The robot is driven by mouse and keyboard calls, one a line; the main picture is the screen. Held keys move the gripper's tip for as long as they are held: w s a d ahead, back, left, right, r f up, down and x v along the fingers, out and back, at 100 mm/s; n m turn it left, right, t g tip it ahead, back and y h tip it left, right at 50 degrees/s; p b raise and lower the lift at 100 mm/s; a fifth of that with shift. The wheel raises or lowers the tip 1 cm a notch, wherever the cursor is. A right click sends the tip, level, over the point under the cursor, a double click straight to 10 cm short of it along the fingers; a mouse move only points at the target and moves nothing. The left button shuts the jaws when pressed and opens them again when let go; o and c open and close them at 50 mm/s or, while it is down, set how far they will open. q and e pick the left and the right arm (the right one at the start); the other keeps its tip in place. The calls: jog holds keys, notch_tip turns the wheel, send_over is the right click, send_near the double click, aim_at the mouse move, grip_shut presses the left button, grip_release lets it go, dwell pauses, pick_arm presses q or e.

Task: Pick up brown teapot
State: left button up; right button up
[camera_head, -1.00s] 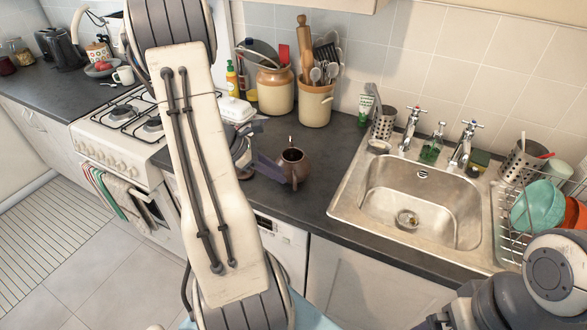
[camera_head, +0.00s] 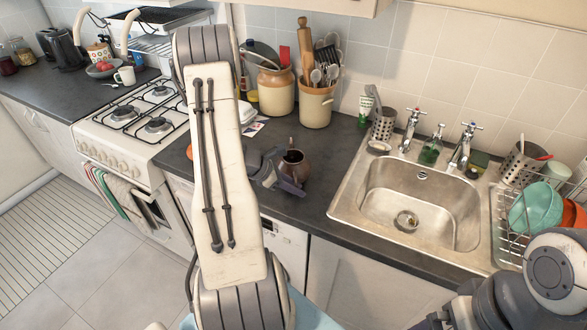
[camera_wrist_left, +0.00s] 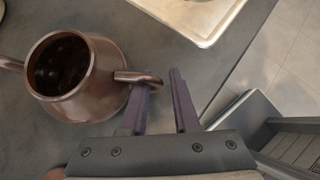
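The brown teapot (camera_head: 294,164) stands upright on the dark counter, left of the sink. In the left wrist view the teapot (camera_wrist_left: 100,88) shows an open dark top and a short projecting part toward my fingers; I cannot tell whether this is handle or spout. My left gripper (camera_head: 287,183) is at the teapot's front left in the head view. In the left wrist view the left gripper (camera_wrist_left: 160,95) is open, with one purple finger close to the projecting part and the other apart from it. My right gripper is not clearly visible; only dark arm parts show at bottom right.
The metal sink (camera_head: 345,210) lies right of the teapot. The stove (camera_head: 115,150) is at left. A dish rack (camera_head: 503,225) is at right.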

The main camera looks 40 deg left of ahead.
pick_arm(q)
grip_shut()
jog(key=shift+w, duration=0.1)
dwell(1.3)
